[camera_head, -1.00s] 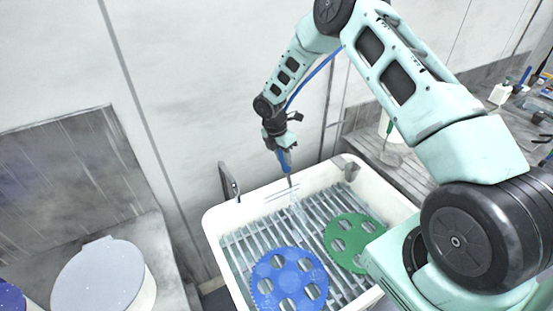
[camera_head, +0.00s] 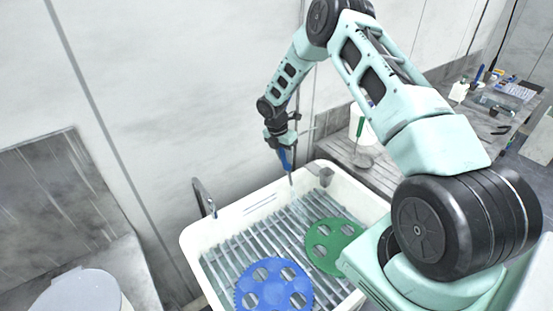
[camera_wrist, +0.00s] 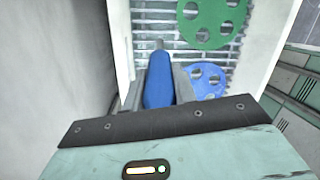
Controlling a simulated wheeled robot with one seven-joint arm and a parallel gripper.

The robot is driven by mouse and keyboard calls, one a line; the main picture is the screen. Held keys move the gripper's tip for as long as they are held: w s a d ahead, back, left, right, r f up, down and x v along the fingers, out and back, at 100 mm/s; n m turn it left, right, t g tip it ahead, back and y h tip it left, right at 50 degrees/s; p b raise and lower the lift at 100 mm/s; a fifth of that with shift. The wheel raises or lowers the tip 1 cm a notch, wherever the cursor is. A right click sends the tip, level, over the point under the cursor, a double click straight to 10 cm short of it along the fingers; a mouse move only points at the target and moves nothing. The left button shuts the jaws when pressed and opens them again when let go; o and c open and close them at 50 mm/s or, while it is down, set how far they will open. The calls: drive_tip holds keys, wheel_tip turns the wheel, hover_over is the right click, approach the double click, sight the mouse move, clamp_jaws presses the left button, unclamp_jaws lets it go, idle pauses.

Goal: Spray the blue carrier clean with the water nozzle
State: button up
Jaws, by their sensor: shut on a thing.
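The blue carrier (camera_head: 274,287), a toothed disc with several holes, lies flat on the slats in the white basin (camera_head: 190,254), nearest the bottom of the head view. It shows partly in the wrist view (camera_wrist: 205,86), where my gripper hides some of it. My gripper (camera_head: 282,146) is shut on the blue water nozzle (camera_head: 286,160), near the basin's back rim, well away from the carrier. The nozzle points down; it also fills the jaws in the wrist view (camera_wrist: 158,82). I cannot make out water leaving it now.
A green carrier (camera_head: 334,233) lies on the slats right of the blue one. A dark bracket (camera_head: 203,197) stands at the basin's back left. A bench (camera_head: 385,174) with bottles and tools is to the right; a round white lid (camera_head: 75,295) is lower left.

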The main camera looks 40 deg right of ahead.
drive_tip(key=d+b, duration=0.3)
drive_tip(key=d, duration=1.7)
drive_tip(key=shift+d, duration=0.15)
drive_tip(key=shift+b, duration=0.35)
idle(0.4)
